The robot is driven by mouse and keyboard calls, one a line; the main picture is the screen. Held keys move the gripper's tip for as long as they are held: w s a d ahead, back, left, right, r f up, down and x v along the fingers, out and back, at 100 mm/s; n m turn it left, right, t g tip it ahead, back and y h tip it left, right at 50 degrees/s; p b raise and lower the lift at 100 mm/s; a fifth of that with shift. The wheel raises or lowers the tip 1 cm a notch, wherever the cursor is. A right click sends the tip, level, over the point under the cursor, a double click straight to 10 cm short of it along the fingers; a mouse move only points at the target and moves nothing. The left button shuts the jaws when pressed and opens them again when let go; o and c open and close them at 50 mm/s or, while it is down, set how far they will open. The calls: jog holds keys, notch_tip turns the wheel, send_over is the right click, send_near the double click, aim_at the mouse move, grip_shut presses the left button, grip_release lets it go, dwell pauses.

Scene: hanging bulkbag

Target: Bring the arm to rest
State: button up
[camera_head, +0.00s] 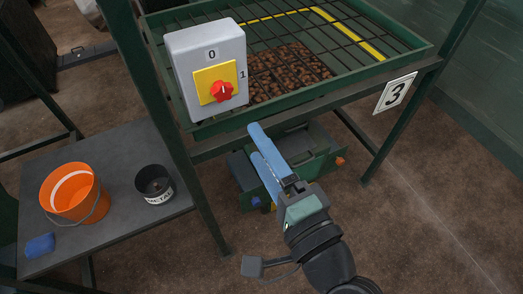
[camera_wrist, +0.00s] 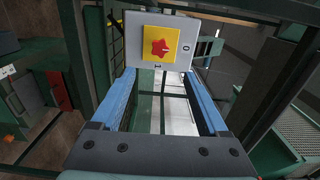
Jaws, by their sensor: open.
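My gripper (camera_head: 258,150) is at the end of my arm, in front of the green frame in the head view. Its two blue fingers point up and away, below and right of the switch box. In the wrist view the fingers of my gripper (camera_wrist: 160,90) stand wide apart with nothing between them. The grey switch box (camera_head: 206,68) has a yellow plate and a red knob (camera_head: 221,91), with marks 0 and 1. The switch box also shows beyond the fingertips in the wrist view (camera_wrist: 135,50); the fingers do not visibly touch it.
A green hopper (camera_head: 290,109) under a grid holds brown lumps. A side table (camera_head: 110,215) at left carries an orange bucket (camera_head: 73,195), a dark tin (camera_head: 153,184) and a blue cloth-like item (camera_head: 40,245). Floor at lower right is clear.

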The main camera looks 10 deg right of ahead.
dwell(0.3)
jog(key=w+a+r+n+t+h, duration=0.1)
jog(key=w+r+n+t, duration=0.15)
jog(key=r, duration=0.45)
jog(key=w+a+r+n+t, duration=0.1)
jog(key=r+n, duration=0.3)
jog(key=r, duration=0.4)
jog(key=w+a+r+n+t+h, duration=0.1)
jog(key=w+r+n, duration=0.1)
jog(key=r+n, duration=0.35)
jog(key=s+r+n+t+h, duration=0.1)
jog(key=s+r+t, duration=0.1)
jog(key=r, duration=0.7)
jog(key=s+a+r+n+t+h, duration=0.1)
jog(key=s+r+t+h, duration=0.1)
jog(key=r, duration=0.8)
jog(key=s+t, duration=0.1)
jog(key=s, duration=0.1)
jog(key=shift+s+a+t+h, duration=0.3)
jog(key=shift+s+t, duration=0.05)
jog(key=shift+s, duration=0.05)
